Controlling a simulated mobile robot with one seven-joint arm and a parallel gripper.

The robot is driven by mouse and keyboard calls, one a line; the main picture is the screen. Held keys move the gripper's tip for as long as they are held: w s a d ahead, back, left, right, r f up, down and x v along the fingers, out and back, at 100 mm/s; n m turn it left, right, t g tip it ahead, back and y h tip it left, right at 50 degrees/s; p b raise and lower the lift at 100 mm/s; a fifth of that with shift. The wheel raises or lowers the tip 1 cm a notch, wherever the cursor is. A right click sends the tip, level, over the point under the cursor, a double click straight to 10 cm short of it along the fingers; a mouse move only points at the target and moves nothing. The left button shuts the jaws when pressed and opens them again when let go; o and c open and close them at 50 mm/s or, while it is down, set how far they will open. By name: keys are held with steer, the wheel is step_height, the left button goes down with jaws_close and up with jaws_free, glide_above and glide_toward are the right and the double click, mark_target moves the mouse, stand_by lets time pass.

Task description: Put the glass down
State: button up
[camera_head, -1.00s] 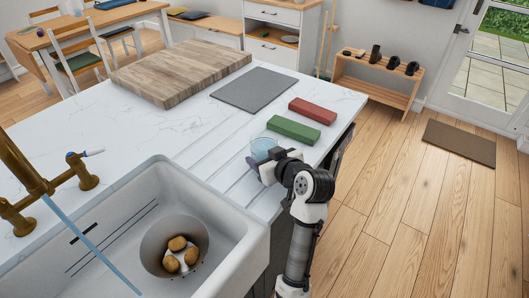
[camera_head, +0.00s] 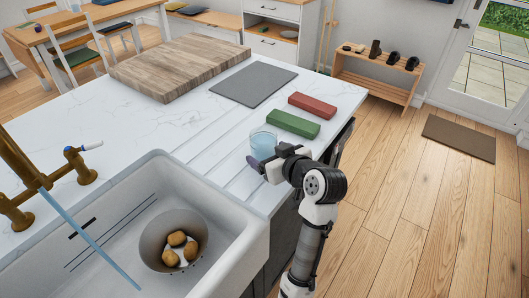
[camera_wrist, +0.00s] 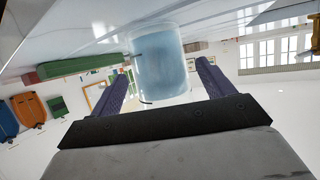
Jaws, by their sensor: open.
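The glass (camera_head: 263,142) is clear and bluish. It stands upright on the white marbled counter (camera_head: 150,127), just in front of a green block (camera_head: 293,124). My gripper (camera_head: 262,163) is open at counter height on the near side of the glass. In the wrist view, which is turned over, the glass (camera_wrist: 160,65) shows between the two dark fingers, with a visible gap on each side. The fingers partly hide the lower part of the glass in the head view.
A red block (camera_head: 312,105), a grey mat (camera_head: 253,84) and a wooden board (camera_head: 180,66) lie farther back. The sink (camera_head: 110,240) is at left, with a pot (camera_head: 150,245) holding several potatoes and a brass tap (camera_head: 20,165). The counter edge is right of the glass.

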steer(key=b+v, duration=0.1)
steer(key=v, duration=0.7)
steer(key=shift+s+d+r, duration=0.15)
steer(key=shift+s, duration=0.2)
